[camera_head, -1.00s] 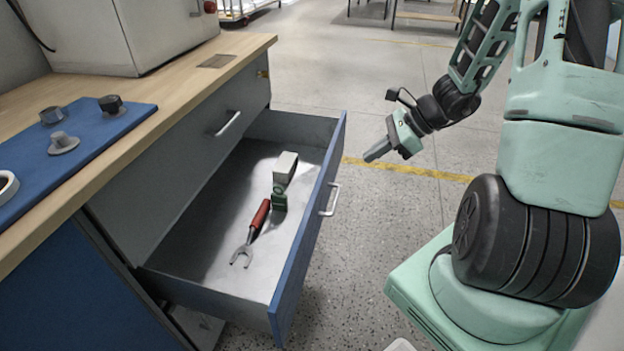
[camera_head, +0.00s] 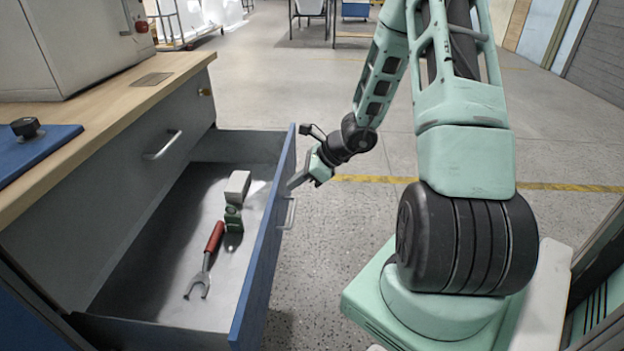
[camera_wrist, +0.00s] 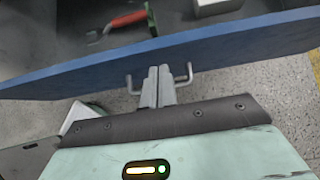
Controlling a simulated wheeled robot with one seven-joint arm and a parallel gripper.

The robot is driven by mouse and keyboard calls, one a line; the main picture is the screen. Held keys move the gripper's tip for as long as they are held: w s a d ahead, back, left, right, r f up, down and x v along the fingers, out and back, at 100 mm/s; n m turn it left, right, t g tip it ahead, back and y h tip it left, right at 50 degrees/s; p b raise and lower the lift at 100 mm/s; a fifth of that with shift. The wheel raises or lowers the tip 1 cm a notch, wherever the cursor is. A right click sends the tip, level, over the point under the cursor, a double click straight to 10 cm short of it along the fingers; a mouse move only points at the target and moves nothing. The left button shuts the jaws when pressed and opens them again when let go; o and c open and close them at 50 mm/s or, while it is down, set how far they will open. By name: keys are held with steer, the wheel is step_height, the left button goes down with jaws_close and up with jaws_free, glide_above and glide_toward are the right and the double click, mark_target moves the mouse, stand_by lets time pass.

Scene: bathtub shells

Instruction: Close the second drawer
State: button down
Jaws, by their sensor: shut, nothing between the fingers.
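The second drawer (camera_head: 262,262) stands pulled out below the grey top drawer (camera_head: 110,180), which is shut. Its blue front faces right and carries a metal handle (camera_head: 290,212). My gripper (camera_head: 292,184) is shut and empty, at the outer side of the drawer front near the handle. In the wrist view the shut fingers (camera_wrist: 158,75) point at the blue front (camera_wrist: 220,42), between the two ends of the handle (camera_wrist: 187,74). I cannot tell whether the fingertips touch the front.
The drawer holds a red-handled fork-ended tool (camera_head: 207,255) and a white and green object (camera_head: 236,202). The wooden worktop (camera_head: 100,118) above bears a blue mat (camera_head: 30,150) and a grey box (camera_head: 75,40). The floor (camera_head: 330,240) right of the drawer is clear.

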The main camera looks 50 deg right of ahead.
steer(key=shift+w+a, duration=0.5)
steer(key=shift+w, duration=0.15)
